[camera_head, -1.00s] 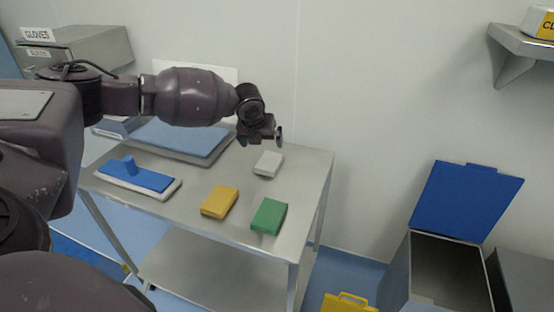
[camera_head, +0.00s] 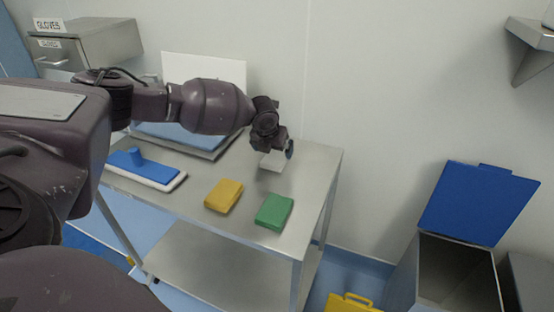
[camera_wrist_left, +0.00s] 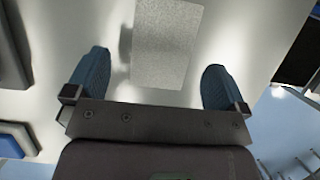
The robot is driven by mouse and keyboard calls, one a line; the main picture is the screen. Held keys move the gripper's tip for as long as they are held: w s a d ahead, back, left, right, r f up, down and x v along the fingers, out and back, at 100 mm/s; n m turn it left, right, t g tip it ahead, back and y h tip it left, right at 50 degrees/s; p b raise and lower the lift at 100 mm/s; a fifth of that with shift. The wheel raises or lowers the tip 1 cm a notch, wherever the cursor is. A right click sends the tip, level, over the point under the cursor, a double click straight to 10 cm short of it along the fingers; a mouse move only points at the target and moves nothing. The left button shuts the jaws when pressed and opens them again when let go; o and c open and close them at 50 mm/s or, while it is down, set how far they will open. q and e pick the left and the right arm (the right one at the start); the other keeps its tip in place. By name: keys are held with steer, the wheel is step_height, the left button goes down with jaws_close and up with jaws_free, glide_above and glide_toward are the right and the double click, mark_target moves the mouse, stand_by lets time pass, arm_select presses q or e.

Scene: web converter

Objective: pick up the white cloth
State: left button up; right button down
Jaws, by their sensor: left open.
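The white cloth (camera_head: 273,161) is a small folded block near the back right of the steel table (camera_head: 310,185). My left gripper (camera_head: 277,150) is over it in the head view and covers part of it. In the left wrist view the cloth (camera_wrist_left: 165,45) lies ahead of the gripper (camera_wrist_left: 155,85), in line with the gap between the two blue fingertips. The fingers are apart with nothing between them. Whether they are level with the cloth I cannot tell. My right gripper is not in view.
A yellow cloth (camera_head: 224,196) and a green cloth (camera_head: 274,211) lie nearer the table's front edge. A blue mop pad tool (camera_head: 147,168) and a blue-topped tray (camera_head: 185,138) are to the left. An open bin with blue lid (camera_head: 478,203) stands right.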

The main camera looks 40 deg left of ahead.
mark_target(276, 155)
arm_select(q)
steer(key=x, duration=0.3)
steer(key=shift+d, duration=0.2)
steer(key=shift+w+f+b, duration=0.15)
steer(key=shift+f+b, duration=0.15)
steer(key=shift+a, duration=0.1)
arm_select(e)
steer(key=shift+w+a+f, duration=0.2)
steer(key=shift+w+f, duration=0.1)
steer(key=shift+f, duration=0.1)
arm_select(q)
steer(key=c, duration=0.9)
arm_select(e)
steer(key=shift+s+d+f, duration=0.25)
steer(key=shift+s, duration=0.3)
